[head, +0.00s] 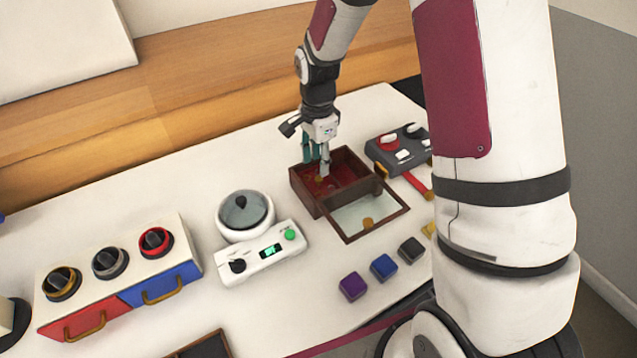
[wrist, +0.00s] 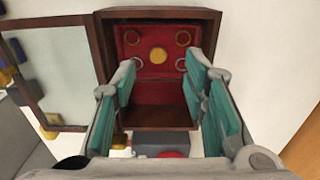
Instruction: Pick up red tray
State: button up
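The red tray (wrist: 158,40) sits inside an open dark wooden box (wrist: 160,15). In the wrist view it is a red panel with a round gold knob (wrist: 158,55) at its middle and several ring-shaped pieces around it. My gripper (wrist: 161,72) is open, its teal-padded fingers apart on either side of the tray's near part, with nothing between them. In the head view my gripper (head: 316,166) points down over the left part of the box (head: 312,196), whose red interior shows. I cannot tell whether the fingers touch the tray.
The box's glass lid (head: 368,214) lies open on the near side. A grey control box (head: 397,152) stands close behind to the right. Purple (head: 352,286), blue (head: 383,267) and black (head: 411,250) cubes lie in front.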

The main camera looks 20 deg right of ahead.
aim_at(319, 178)
notch_tip(319, 178, down, 5)
jog(key=shift+s+d+f, duration=0.1)
dwell(0.3)
grip_shut()
